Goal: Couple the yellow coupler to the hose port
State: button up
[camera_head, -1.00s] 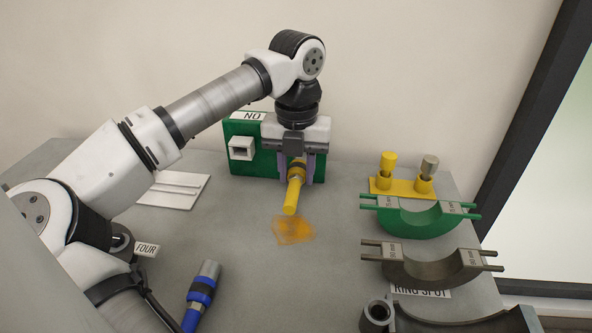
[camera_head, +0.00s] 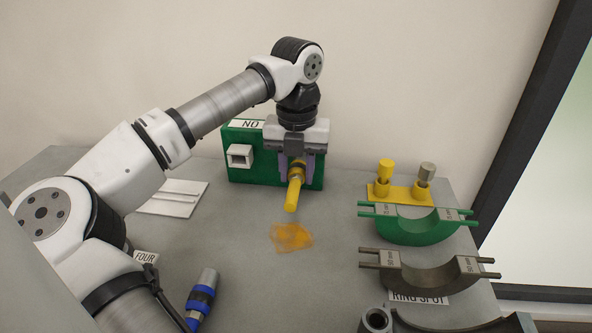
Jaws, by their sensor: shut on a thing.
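The yellow coupler (camera_head: 293,193) has a dark band near its upper end and tilts with its yellow end toward the viewer. My gripper (camera_head: 296,172) points down and is shut on the coupler, in front of the green box (camera_head: 240,174). The box carries a plate reading "NO" and a white square socket (camera_head: 240,156) on its left. The hose port cannot be made out for sure; my gripper hides part of the box front. I cannot tell whether the coupler touches the box.
A blue-banded coupler (camera_head: 201,297) lies at the front. An orange patch (camera_head: 291,237) marks the table. To the right are a yellow holder (camera_head: 402,193) with two plugs, a green half-ring (camera_head: 412,227) and a grey half-ring (camera_head: 429,273). A white plate (camera_head: 173,198) lies left.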

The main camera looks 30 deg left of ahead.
jog(key=o, duration=1.2)
notch_tip(320, 180, up, 14)
jog(key=p, duration=0.9)
jog(key=shift+f, duration=0.15)
